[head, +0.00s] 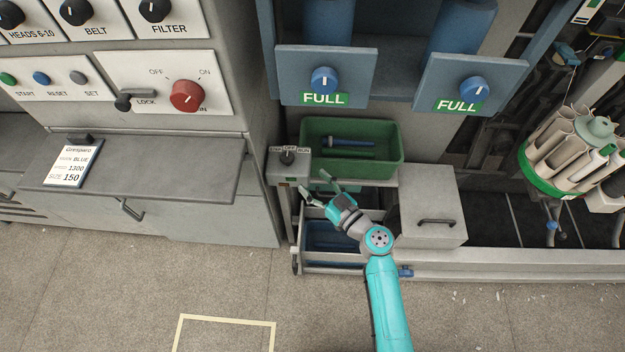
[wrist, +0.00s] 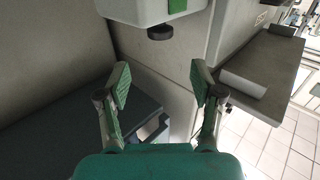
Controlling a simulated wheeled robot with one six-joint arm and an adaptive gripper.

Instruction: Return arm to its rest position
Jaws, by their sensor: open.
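My gripper (head: 314,189) is at the end of my teal arm, in front of the machine, near a small grey switch box (head: 288,165) and below a green bin (head: 390,167). In the wrist view my gripper (wrist: 160,88) has its two green-padded fingers spread wide apart, with nothing between them. A grey box with a green edge and a dark round knob (wrist: 160,32) underneath hangs just beyond the fingertips. My arm reaches up from the lower right of the head view, bent at the elbow.
A lower crate (head: 340,262) with blue items sits under my gripper. A grey lidded box (head: 430,205) stands close on the right. A grey shelf (head: 200,172) with a paper card (head: 74,163) juts out at left. The floor in front is clear, with a taped outline (head: 226,320).

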